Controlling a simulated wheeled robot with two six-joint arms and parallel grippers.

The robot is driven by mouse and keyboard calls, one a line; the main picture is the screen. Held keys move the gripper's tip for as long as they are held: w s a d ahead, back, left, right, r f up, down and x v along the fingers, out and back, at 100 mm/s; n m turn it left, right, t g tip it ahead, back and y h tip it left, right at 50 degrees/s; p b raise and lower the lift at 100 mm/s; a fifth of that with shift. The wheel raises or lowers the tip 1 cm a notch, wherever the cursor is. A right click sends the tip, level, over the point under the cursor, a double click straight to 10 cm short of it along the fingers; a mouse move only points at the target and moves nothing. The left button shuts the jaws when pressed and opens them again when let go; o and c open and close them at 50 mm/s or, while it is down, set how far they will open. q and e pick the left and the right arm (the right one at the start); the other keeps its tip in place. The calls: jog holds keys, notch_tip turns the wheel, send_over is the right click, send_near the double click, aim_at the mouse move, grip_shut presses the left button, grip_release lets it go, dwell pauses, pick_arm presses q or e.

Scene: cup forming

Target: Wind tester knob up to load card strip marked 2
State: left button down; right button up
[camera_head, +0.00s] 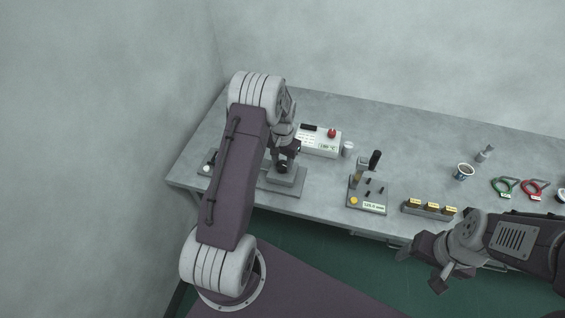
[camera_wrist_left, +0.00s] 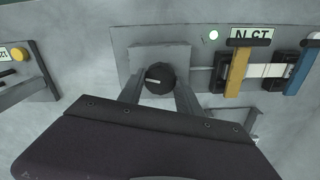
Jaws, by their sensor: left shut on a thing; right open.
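The tester knob (camera_wrist_left: 160,80) is black and round with a white pointer line in the left wrist view. It stands on the grey tester (camera_wrist_left: 123,48). My left gripper (camera_wrist_left: 158,87) has one finger on each side of the knob and is shut on it. The head view shows this gripper (camera_head: 284,163) over the tester's grey base (camera_head: 283,189), with my arm hiding much of it. A pale strip (camera_wrist_left: 259,71) runs beside an orange part (camera_wrist_left: 237,73) and a blue part (camera_wrist_left: 302,72); I see no number 2 on it. My right gripper (camera_head: 420,269) is open and empty before the table edge.
A white box with a red button (camera_head: 321,143) stands behind the tester. A lever device (camera_head: 367,195), a rack with yellow labels (camera_head: 430,211), a cup (camera_head: 463,171) and green (camera_head: 503,190) and red (camera_head: 533,192) handled tools lie to the right.

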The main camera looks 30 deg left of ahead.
aim_at(283, 164)
pick_arm(q)
jog(key=shift+w+a+r, duration=0.1)
jog(key=shift+w+r, duration=0.1)
jog(key=shift+w, duration=0.05)
jog(key=c, duration=0.9)
grip_release()
jog(key=shift+o, duration=0.4)
jog(key=shift+s+f, duration=0.1)
notch_tip(283, 164, up, 9)
jog(key=shift+b, duration=0.45)
